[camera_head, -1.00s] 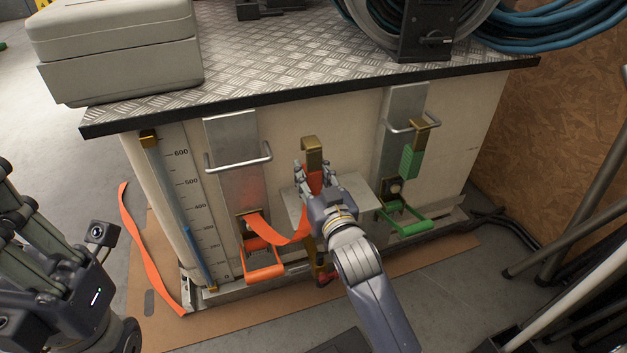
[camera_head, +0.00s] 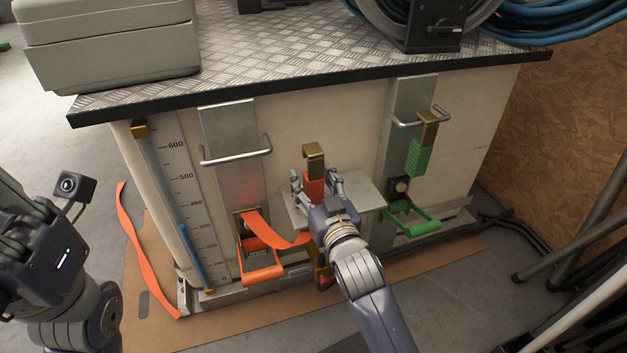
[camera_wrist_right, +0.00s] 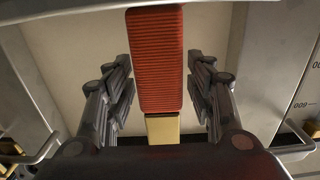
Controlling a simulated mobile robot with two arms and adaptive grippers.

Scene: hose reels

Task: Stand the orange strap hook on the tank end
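The orange strap hook (camera_head: 315,187) stands upright at the tank end (camera_head: 290,125), its brass bend at the top, by a small grey plate (camera_head: 358,194) that juts from the wall. Its orange ribbed grip (camera_wrist_right: 155,60) fills the middle of the right wrist view. My right gripper (camera_head: 317,186) is open around the grip, with a gap on each side. The orange strap (camera_head: 280,232) sags from the hook to the orange ratchet (camera_head: 262,268). I cannot see what the hook's lower end rests on. My left gripper (camera_head: 15,235) is at the left edge, its fingertips out of frame.
A green strap hook (camera_head: 419,155) hangs from a bar on the right bracket, above a green ratchet (camera_head: 415,222). The left bracket bar (camera_head: 237,152) is empty. A grey case (camera_head: 110,45) and a hose reel sit on top. Pipes (camera_head: 590,220) stand at right.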

